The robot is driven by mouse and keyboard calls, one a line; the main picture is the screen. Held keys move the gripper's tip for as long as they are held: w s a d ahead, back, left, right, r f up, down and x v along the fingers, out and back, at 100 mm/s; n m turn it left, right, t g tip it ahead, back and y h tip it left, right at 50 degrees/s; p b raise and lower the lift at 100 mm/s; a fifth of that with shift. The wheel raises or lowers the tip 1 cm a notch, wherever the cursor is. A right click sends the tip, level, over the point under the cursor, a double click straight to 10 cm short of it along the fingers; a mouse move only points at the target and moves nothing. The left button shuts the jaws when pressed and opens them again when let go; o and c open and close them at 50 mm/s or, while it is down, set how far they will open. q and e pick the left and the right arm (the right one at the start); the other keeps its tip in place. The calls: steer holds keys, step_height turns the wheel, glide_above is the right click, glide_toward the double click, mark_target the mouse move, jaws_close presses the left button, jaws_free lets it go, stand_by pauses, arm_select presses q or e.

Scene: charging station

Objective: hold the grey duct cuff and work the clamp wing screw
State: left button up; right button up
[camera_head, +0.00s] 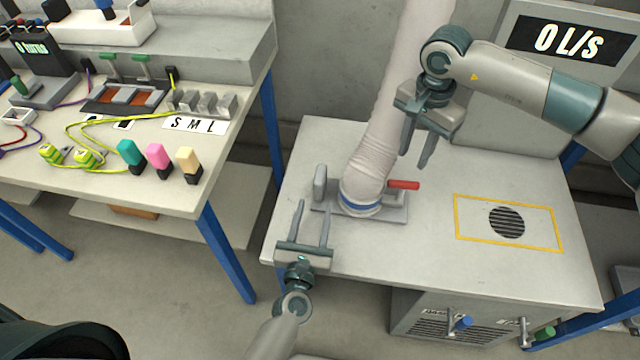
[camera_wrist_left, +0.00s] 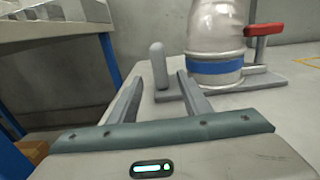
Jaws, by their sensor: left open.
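The pale grey duct's lower end, its cuff (camera_head: 366,183), stands upright on a grey base plate (camera_head: 398,214). A blue band (camera_head: 361,208) runs around its foot. A red handle (camera_head: 404,185) sticks out at its right, perhaps the clamp wing screw; it also shows in the left wrist view (camera_wrist_left: 264,30). A rounded grey post (camera_head: 320,183) stands at the plate's left end. My left gripper (camera_head: 313,208) is open and empty, in front of the post and left of the cuff, touching neither. My right gripper (camera_head: 415,158) is open and empty, above and right of the cuff.
A yellow-outlined vent (camera_head: 507,221) lies on the table (camera_head: 430,257) at right. A display (camera_head: 566,40) reading 0 L/s stands behind. A side bench (camera_head: 110,180) at left holds coloured plugs, cables and S M L blocks.

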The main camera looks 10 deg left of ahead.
mark_target(320, 185)
arm_select(q)
steer(key=w, duration=0.9)
jaws_close()
